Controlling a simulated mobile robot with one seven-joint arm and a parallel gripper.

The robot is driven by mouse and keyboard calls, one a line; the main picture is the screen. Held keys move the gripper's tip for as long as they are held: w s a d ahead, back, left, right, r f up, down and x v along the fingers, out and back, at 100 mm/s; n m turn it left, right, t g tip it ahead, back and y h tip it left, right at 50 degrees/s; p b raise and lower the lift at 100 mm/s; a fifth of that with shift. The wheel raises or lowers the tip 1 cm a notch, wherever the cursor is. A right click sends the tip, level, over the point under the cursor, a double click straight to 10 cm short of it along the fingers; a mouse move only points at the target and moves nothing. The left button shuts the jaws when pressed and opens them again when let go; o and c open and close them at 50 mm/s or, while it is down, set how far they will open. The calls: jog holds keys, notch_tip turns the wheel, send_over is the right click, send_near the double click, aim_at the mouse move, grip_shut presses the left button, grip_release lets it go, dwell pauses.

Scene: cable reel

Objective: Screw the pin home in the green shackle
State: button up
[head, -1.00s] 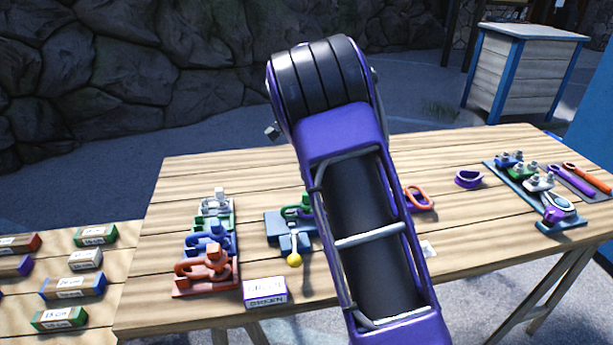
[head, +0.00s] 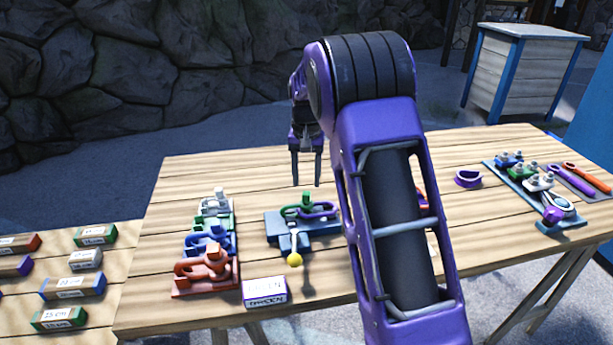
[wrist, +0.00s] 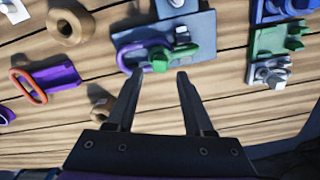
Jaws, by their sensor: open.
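A green shackle (head: 306,200) is at a blue-grey fixture (head: 274,222) on the table, with a purple link beside it (head: 322,209). In the wrist view the green shackle (wrist: 179,46) and the purple link (wrist: 124,57) lie just beyond the fingertips. A green knob-like part (wrist: 160,63) shows there; I cannot tell whether it is the pin's head or how far the pin is in. My gripper (head: 306,184) points down, open and empty, above and behind the fixture in the head view. It also shows in the wrist view (wrist: 160,75).
A lever with a yellow ball (head: 294,259) sticks out at the fixture's front. Left stands a row of red (head: 205,272), blue, green and white shackle blocks. A lettered card box (head: 265,292) is in front. A purple ring (head: 467,179) and a tool board (head: 533,197) lie right.

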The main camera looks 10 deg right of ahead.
aim_at(307, 193)
jog(key=shift+f, duration=0.15)
jog(key=shift+f+b, duration=1.15)
jog(key=shift+f, duration=1.1)
grip_shut()
